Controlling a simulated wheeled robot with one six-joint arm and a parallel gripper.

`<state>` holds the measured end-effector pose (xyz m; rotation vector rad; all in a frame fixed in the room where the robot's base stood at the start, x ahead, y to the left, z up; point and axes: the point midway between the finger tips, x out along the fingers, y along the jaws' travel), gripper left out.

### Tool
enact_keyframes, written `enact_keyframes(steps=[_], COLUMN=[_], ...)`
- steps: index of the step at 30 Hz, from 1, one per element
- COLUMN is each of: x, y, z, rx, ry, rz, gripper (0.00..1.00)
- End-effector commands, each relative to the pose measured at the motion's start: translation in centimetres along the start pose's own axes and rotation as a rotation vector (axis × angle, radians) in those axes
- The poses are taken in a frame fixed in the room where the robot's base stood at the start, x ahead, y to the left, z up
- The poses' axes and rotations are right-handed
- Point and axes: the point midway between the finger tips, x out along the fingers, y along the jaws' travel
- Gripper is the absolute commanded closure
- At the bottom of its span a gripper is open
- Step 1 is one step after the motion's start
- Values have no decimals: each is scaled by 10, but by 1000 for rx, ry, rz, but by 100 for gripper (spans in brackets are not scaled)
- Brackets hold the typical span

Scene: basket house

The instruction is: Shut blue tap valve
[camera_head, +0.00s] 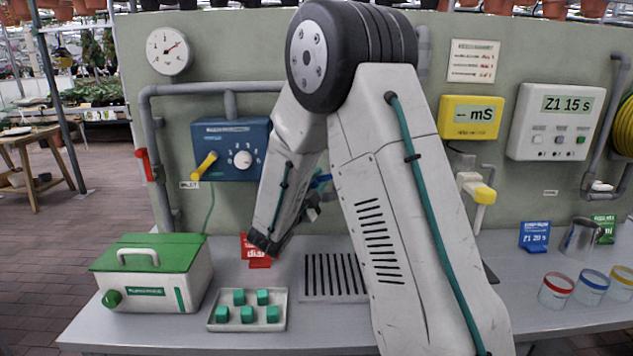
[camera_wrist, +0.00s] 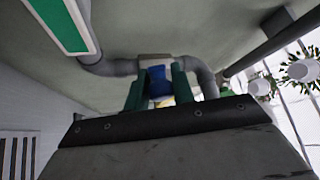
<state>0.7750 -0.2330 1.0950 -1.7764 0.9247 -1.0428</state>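The blue tap handle (camera_wrist: 159,82) shows in the wrist view on a grey pipe fitting against the wall. My gripper (camera_wrist: 158,90) has its two green fingers apart, one on each side of the blue handle. Whether the fingers touch it is too small to tell. In the head view a small blue part (camera_head: 320,181), seemingly the same tap, shows beside my arm and is mostly hidden by it. My wrist bends up toward it from low in front of the wall; the fingertips are hard to make out there.
A blue control box (camera_head: 231,150) with a yellow lever hangs left of my arm. A red lever (camera_head: 145,164) sits on the left pipe. A green-lidded box (camera_head: 150,275) and a tray of green cubes (camera_head: 282,318) stand on the bench. A drain grate (camera_head: 333,277) lies below my wrist.

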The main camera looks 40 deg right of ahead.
Motion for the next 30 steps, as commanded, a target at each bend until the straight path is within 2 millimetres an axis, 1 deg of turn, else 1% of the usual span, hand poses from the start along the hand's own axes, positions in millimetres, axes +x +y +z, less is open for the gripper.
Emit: enact_keyframes(steps=[1, 5, 11, 15, 23, 24, 25, 30], x=[0, 1, 4, 5, 6, 6, 6, 5], y=[-3, -4, -18, -22, -22, -22, -22, -20], z=[0, 0, -3, -4, -4, -4, -4, -4], rx=[4, 8, 153, 219, 221, 221, 221, 218], ry=[2, 3, 15, 20, 21, 21, 21, 20], rz=[-6, -6, 93, 141, 141, 141, 141, 145], gripper=[100, 100, 100, 100, 100, 65, 57, 57])
